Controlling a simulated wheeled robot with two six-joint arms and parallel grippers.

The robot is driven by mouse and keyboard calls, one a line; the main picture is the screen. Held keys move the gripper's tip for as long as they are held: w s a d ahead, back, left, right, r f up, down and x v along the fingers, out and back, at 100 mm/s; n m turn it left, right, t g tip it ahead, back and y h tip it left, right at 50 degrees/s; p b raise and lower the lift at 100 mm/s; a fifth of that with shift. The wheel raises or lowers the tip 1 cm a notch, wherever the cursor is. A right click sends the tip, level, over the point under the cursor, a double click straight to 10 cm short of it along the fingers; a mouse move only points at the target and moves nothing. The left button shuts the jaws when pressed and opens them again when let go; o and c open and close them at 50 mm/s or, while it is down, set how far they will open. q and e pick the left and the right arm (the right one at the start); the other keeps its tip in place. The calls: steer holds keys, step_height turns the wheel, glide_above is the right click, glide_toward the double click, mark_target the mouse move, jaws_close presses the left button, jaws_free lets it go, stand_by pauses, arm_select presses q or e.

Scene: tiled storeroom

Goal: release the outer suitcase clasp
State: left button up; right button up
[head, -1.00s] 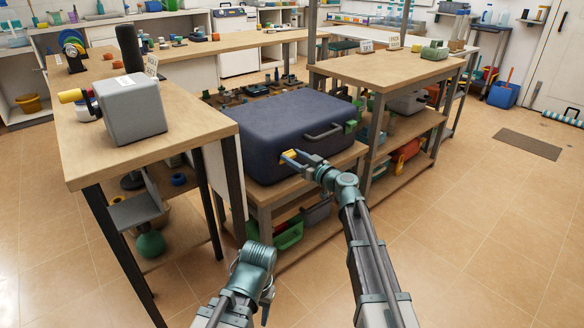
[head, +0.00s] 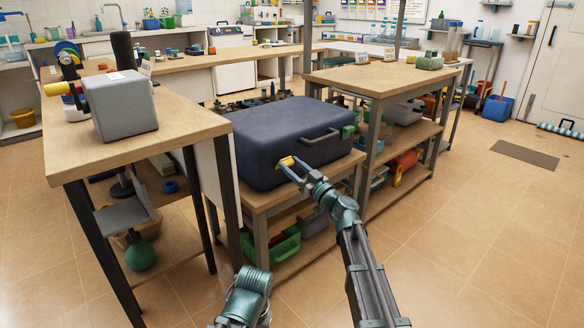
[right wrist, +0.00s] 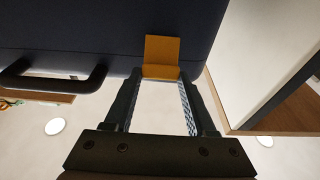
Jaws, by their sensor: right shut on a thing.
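The dark blue suitcase (head: 262,148) lies flat and shut on a low wooden bench, its handle on the side towards the right. A yellow clasp (head: 285,161) sits on its near side, left of the handle. My right gripper (head: 290,165) reaches up to this clasp. A green part (head: 348,131) shows at the suitcase's right end. Part of my left arm shows at the bottom; its fingers are not visible.
A wooden table (head: 190,130) with a grey box (head: 125,108) stands close on the left. Another table (head: 390,77) stands behind on the right. A green bin (head: 283,247) is on the shelf below the suitcase. The tiled floor at right is open.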

steer(key=o, duration=1.4)
steer(key=shift+c, duration=0.2)
steer(key=b+v, duration=0.3)
steer(key=v, duration=1)
steer(key=shift+s+d, duration=0.2)
steer(key=shift+s, duration=0.15)
steer(key=shift+f, duration=0.15)
